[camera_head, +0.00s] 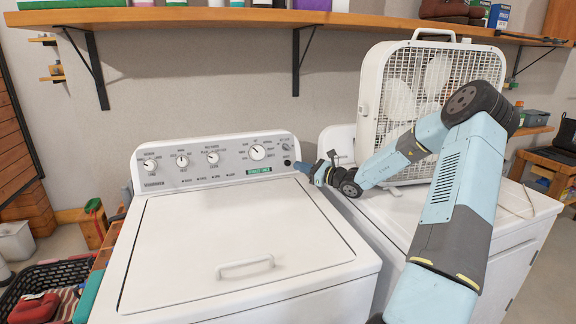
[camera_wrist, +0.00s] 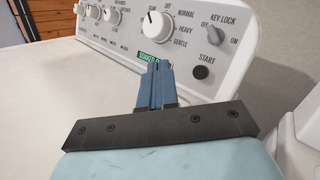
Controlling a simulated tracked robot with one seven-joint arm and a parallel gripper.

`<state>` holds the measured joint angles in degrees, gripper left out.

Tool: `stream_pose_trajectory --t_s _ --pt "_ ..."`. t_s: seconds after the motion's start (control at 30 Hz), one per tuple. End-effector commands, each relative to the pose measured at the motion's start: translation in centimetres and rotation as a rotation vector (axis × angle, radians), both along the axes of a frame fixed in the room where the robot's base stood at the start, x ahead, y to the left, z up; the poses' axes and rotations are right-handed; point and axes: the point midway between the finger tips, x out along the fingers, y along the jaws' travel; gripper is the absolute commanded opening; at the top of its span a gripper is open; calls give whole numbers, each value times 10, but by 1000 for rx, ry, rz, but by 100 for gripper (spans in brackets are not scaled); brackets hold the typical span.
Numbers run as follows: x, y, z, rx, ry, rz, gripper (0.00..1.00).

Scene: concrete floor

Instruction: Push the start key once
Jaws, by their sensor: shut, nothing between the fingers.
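The start key is a round black button under the word START at the right end of the washer's control panel. It shows in the wrist view (camera_wrist: 202,72) and as a small dark spot in the head view (camera_head: 287,162). My gripper (camera_head: 300,165) is close to the panel's right end in the head view. In the wrist view its blue fingers (camera_wrist: 156,68) are shut with nothing between them. Their tips appear to the left of the start key, over the green label. Whether the tips touch the panel I cannot tell.
The white washer (camera_head: 230,231) has its lid closed, with a handle on top. Several knobs (camera_head: 257,152) line the panel. A box fan (camera_head: 400,100) stands on the machine to the right. A wooden shelf (camera_head: 200,17) runs above. A black basket (camera_head: 50,275) is at lower left.

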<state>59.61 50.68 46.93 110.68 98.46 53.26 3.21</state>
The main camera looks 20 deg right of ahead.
Motion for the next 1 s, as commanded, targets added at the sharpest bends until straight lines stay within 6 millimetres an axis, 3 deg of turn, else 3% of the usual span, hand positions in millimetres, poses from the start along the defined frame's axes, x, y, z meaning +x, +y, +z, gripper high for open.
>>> stream_pose_trajectory --t_s 0.47,1.0 --pt "5 0 -1 2 -1 0 0" --pt "61 1 -20 2 1 0 0"
